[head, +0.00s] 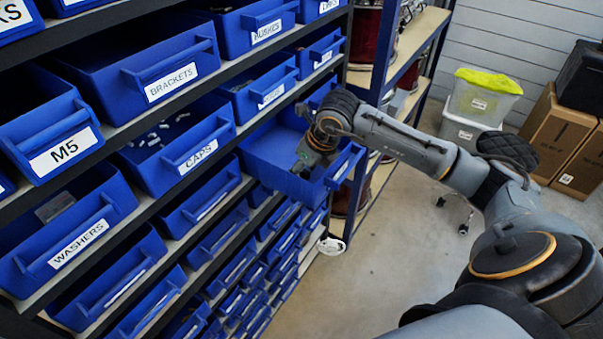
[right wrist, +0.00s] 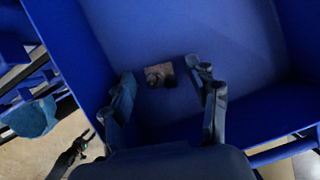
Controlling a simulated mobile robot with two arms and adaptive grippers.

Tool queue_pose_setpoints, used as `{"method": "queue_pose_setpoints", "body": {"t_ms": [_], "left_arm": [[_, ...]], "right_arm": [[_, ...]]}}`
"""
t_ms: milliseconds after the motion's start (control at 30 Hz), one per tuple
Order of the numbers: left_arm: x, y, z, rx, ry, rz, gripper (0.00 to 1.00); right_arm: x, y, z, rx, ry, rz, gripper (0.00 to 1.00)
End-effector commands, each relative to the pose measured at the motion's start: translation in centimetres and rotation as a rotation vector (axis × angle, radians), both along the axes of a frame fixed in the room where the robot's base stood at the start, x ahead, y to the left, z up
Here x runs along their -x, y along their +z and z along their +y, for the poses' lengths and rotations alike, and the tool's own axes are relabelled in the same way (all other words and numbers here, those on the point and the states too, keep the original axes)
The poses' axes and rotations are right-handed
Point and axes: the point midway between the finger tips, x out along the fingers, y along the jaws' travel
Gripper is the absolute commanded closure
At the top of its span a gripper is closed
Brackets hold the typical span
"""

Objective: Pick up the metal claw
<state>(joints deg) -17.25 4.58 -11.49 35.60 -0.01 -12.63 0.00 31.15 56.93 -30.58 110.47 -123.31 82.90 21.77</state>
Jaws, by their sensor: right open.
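A small brownish metal piece (right wrist: 159,75), which looks like the metal claw, lies on the floor of a pulled-out blue bin (right wrist: 215,30). Its exact shape is too small and dark to make out. My right gripper (right wrist: 167,78) is open above it, with one finger on each side of the piece and nothing held. In the head view my right gripper (head: 310,160) reaches down into the pulled-out bin (head: 262,158), and the piece is hidden there.
A rack of blue labelled bins, such as the CAPS bin (head: 190,155) and WASHERS bin (head: 65,235), fills the left. A shelf upright (head: 385,80) stands behind my right arm. Cardboard boxes (head: 555,130) and clear tubs (head: 480,100) stand at the back right.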

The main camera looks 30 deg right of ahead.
Motion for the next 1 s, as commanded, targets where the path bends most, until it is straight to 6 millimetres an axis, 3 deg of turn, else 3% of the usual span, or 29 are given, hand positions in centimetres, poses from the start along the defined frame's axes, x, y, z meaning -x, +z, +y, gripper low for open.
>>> {"method": "queue_pose_setpoints", "body": {"t_ms": [100,367,767,1000], "left_arm": [[0.4,-0.1,0.0,-0.001,0.0,0.007,0.6],[0.4,-0.1,0.0,0.0,0.0,0.006,0.6],[0.0,-0.3,0.0,0.0,0.0,0.0,0.6],[-0.1,-2.1,0.0,0.0,0.0,-0.002,0.6]], "right_arm": [[0.0,0.0,0.0,0.0,0.0,0.0,0.4],[0.0,0.0,0.0,0.0,0.0,0.0,0.93],[0.0,0.1,0.0,0.001,0.001,0.001,0.94],[-0.1,1.9,-0.1,0.002,0.001,-0.006,0.94]]}}
